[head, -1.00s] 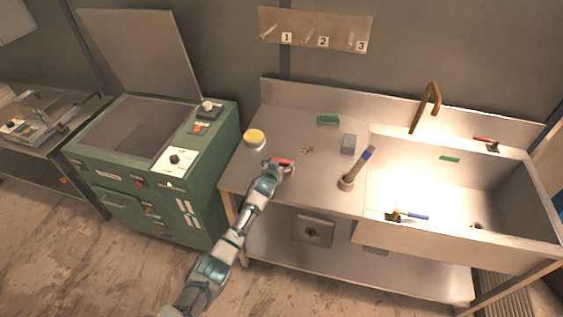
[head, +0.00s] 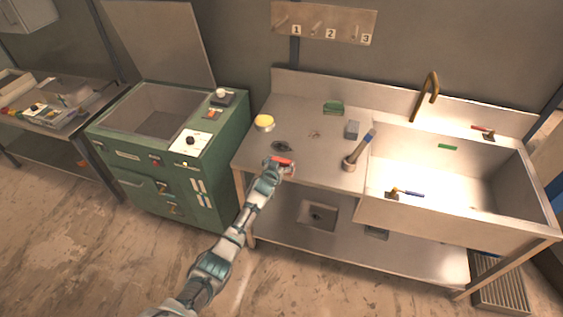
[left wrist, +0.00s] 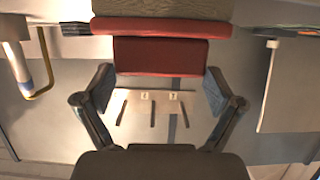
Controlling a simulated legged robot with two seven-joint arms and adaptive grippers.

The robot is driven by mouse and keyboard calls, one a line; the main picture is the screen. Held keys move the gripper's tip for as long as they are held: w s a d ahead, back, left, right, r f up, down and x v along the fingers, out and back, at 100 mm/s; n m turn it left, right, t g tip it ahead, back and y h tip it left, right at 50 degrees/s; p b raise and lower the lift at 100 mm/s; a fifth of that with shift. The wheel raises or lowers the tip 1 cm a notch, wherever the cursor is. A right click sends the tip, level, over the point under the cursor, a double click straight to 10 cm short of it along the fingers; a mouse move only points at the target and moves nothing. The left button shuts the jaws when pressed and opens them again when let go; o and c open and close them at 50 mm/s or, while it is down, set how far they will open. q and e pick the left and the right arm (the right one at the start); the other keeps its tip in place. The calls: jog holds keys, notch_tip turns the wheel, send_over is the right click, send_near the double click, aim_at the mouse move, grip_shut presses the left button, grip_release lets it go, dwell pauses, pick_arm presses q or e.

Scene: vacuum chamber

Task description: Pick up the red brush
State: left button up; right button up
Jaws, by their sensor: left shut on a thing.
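The red brush (head: 282,161) is at the tip of my left gripper (head: 276,167), over the front left part of the steel counter (head: 310,170). In the left wrist view the brush's red body (left wrist: 160,56) spans the space between the two fingers of my left gripper (left wrist: 160,88), with brown bristles along the top edge of the picture. The gripper is shut on the brush. The exact finger contact is hard to see. My right gripper does not show.
A yellow-topped round tin (head: 264,122), green block (head: 333,108), grey block (head: 352,129) and blue-handled tool in a cup (head: 360,150) stand on the counter. The sink (head: 440,185) is to the right. A green machine (head: 165,150) with raised lid stands left.

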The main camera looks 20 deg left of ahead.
pick_arm(q)
jog(key=shift+s+f, duration=0.15)
jog(key=shift+s, duration=0.3)
jog(key=o, duration=0.9)
jog(key=v, duration=1.1)
jog(key=shift+s+a, duration=0.15)
jog(key=shift+s, duration=0.2)
